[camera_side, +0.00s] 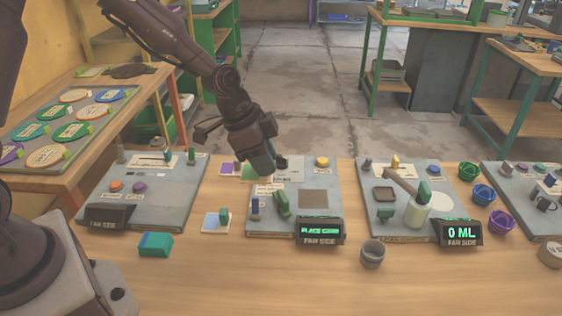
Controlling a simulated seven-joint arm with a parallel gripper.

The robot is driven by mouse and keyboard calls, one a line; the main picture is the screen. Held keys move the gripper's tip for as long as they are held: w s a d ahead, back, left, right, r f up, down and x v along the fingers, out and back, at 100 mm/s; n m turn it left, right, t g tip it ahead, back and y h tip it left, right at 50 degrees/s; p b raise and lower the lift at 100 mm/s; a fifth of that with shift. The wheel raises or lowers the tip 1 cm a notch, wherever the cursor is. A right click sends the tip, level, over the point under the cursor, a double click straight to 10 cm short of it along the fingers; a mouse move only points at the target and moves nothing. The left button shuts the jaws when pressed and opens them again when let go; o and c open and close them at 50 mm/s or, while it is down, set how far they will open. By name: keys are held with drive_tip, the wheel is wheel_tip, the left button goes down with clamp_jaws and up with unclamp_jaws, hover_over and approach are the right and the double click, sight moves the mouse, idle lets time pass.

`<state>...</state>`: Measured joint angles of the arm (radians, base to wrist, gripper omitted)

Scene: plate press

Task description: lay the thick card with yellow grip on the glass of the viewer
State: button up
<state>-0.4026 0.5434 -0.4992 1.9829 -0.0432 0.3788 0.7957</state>
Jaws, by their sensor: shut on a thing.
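The viewer is the grey board with the green "PLACE CARD" display (320,231); a brown square pane (320,198), which looks like its glass, is bare. My gripper (266,176) points down over the back left of this board, left of and behind the pane. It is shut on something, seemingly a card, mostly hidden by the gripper. A green-patched card (252,172) shows right by the fingertips. A purple-patched card (226,168) lies left of it. I cannot make out which grip is yellow.
A green lever-like part (282,204) and a small blue-grey cup (256,209) stand left of the pane. A yellow button (321,161) is behind it. A grey cup (372,253) and teal block (155,245) stand in front. The front table strip is mostly clear.

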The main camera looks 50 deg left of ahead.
drive_tip(key=s+a+f+n, duration=0.1)
drive_tip(key=s+a, duration=0.3)
drive_tip(key=a, duration=0.3)
drive_tip(key=s+a+f+n+y, duration=0.1)
drive_tip(key=s+a+f, duration=0.15)
drive_tip(key=a, duration=0.45)
drive_tip(key=s+a+n, duration=0.1)
drive_tip(key=s+a, duration=0.3)
drive_tip(key=a, duration=0.4)
drive_tip(key=shift+s+d+f+m+h, duration=0.2)
drive_tip(key=shift+f+m, duration=0.35)
drive_tip(key=shift+f, duration=0.85)
drive_tip(key=shift+s+d+f+m+h, duration=0.15)
drive_tip(key=shift+f+m, duration=0.45)
drive_tip(key=shift+f, duration=0.75)
drive_tip(key=shift+s+d+f+m+h, duration=0.15)
drive_tip(key=shift+f+m, duration=0.4)
drive_tip(key=shift+f, duration=0.85)
drive_tip(key=shift+f, duration=0.6)
drive_tip(key=o, duration=1)
drive_tip(key=shift+r, duration=0.1)
